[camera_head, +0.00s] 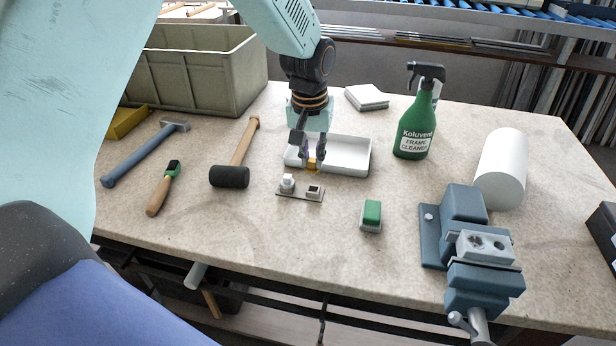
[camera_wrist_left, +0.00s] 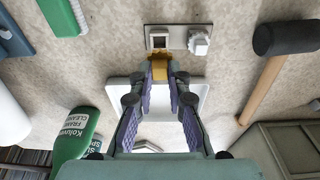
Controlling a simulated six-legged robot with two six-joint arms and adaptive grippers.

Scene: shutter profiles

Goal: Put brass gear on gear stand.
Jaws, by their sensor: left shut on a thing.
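The brass gear (camera_head: 312,166) is between the fingertips of my left gripper (camera_head: 310,158), which is shut on it. The gear also shows at the fingertips in the left wrist view (camera_wrist_left: 158,56), partly hidden by the fingers. The gear stand (camera_head: 301,195) is a small flat plate on the table, just in front of the held gear. It carries a pale gear-like piece (camera_head: 288,183) on the left and a square piece with a dark top (camera_head: 314,191) on the right. In the left wrist view the stand (camera_wrist_left: 179,32) lies just beyond the fingertips. My right gripper is not in view.
A white tray (camera_head: 350,169) lies behind the gripper. A mallet (camera_head: 230,176) is to the left, a green-topped brush (camera_head: 371,213) and a blue vise (camera_head: 464,205) to the right. A green spray bottle (camera_head: 415,120) stands behind. Table between stand and brush is clear.

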